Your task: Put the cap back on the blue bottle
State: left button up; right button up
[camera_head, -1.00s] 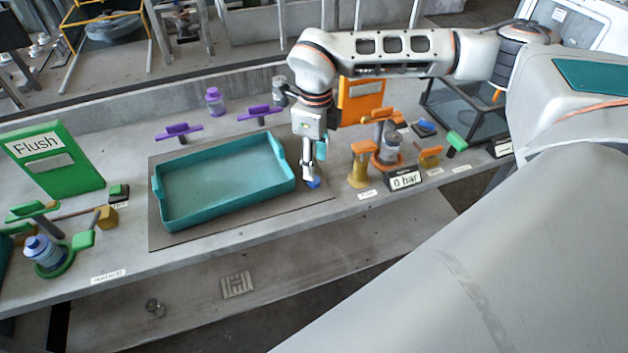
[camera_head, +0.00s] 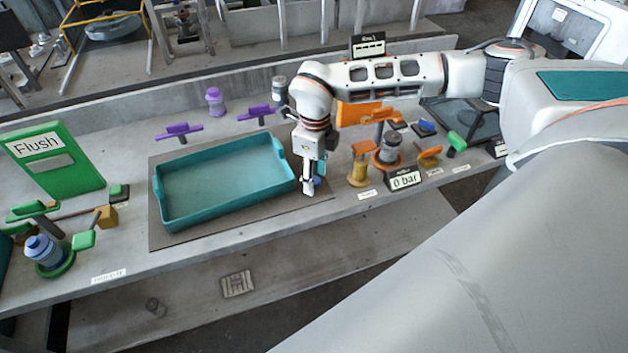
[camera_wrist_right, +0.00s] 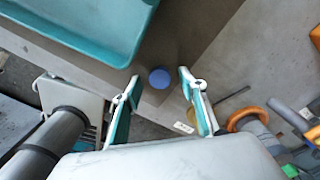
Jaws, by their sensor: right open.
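A small round blue cap (camera_head: 319,182) sits on the grey mat (camera_head: 228,232) just right of the teal tray (camera_head: 217,215), partly hidden by my right gripper (camera_head: 309,188). In the right wrist view the blue cap (camera_wrist_right: 159,79) lies in the gap between the open fingertips (camera_wrist_right: 159,74), with clear space on either side; no contact shows. The blue bottle (camera_head: 43,254) stands upright in a green ring holder at the far left of the bench, away from my right gripper. My left gripper is not in view.
A green "Flush" panel (camera_head: 52,163) stands behind the bottle, with green handles around it. Purple handles and a purple bottle (camera_head: 215,101) are behind the tray. Orange fittings (camera_head: 359,166) and a "0 bar" display (camera_head: 403,180) stand right of my right gripper.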

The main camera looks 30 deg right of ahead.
aim_at(315, 180)
jog(key=c, duration=0.8)
notch_tip(315, 180, up, 20)
jog(key=shift+p, duration=0.3)
